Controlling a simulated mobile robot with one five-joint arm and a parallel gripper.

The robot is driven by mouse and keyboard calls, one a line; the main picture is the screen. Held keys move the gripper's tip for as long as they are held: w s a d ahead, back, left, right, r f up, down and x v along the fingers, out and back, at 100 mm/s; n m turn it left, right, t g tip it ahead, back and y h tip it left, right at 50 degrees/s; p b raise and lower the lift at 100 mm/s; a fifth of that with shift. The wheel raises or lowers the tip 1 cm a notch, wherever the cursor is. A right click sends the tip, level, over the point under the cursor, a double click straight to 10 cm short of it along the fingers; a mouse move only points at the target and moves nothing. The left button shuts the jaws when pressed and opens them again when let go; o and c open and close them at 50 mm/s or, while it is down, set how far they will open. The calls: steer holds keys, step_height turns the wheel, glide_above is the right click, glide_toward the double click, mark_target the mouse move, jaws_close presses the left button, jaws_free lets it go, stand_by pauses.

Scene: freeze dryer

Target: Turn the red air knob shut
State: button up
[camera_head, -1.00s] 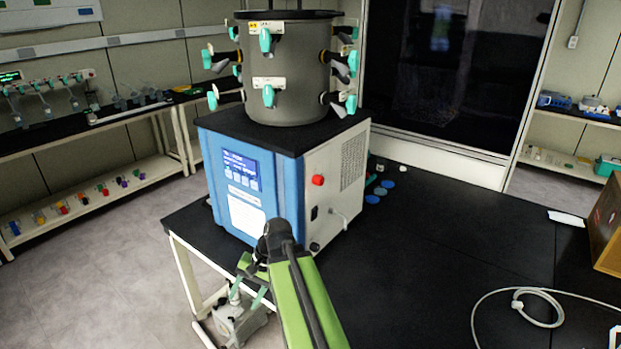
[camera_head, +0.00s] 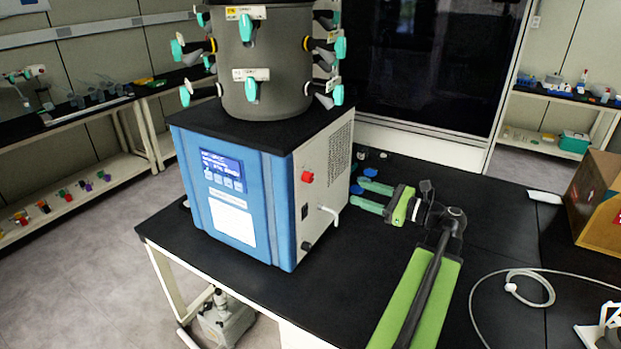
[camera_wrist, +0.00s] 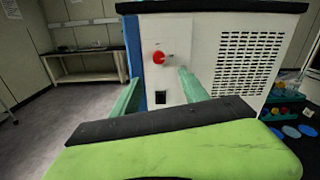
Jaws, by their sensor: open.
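The red air knob (camera_head: 307,177) sits on the white right side panel of the blue and white freeze dryer (camera_head: 232,190). It also shows in the wrist view (camera_wrist: 158,57), a little above and between my fingertips. My gripper (camera_head: 362,195) is open, with two teal fingers pointing left toward that panel. In the wrist view the fingers (camera_wrist: 160,88) reach forward on both sides below the knob. Nothing is between them, and they look apart from the knob. The exact gap to the panel is hard to tell.
A dark switch (camera_wrist: 160,97) sits below the knob. A white hose (camera_head: 329,213) comes out of the side panel. Blue discs (camera_wrist: 291,131) lie on the black table right of the dryer. A coiled white tube (camera_head: 515,288) and a cardboard box (camera_head: 598,205) are farther right.

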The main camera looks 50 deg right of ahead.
mark_target(312, 178)
steer(key=x, duration=1.6)
steer(key=shift+w+a+f, duration=0.1)
steer(key=shift+w+a, duration=0.2)
